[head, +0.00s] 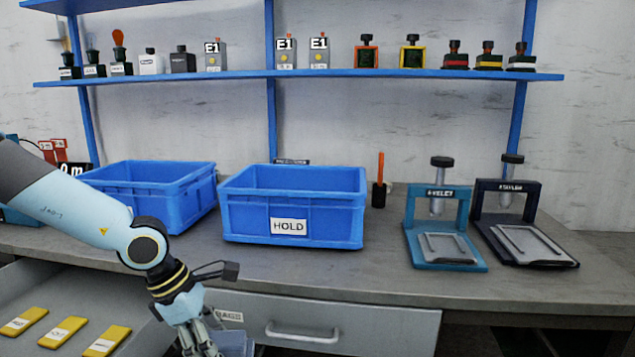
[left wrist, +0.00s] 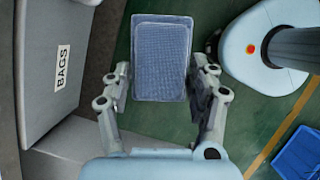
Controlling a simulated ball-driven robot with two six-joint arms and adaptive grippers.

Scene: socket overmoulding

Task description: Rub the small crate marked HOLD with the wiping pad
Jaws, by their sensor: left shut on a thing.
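The blue crate marked HOLD (head: 335,222) stands on the bench in the middle of the head view, its white label facing front. My left gripper (head: 200,345) is low in front of the bench, below and to the left of this crate and apart from it. In the left wrist view my left gripper (left wrist: 162,80) is shut on a grey-blue rectangular wiping pad (left wrist: 160,55), held between its two fingers. The pad also shows partly at the bottom edge of the head view (head: 236,343). My right gripper is not in view.
Another blue crate (head: 150,190) stands left of the HOLD crate. Two small presses (head: 440,250) (head: 525,245) stand to the right. An open drawer (head: 30,285) with yellow pieces is at lower left. A shelf (head: 300,75) of bottles and boxes runs above.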

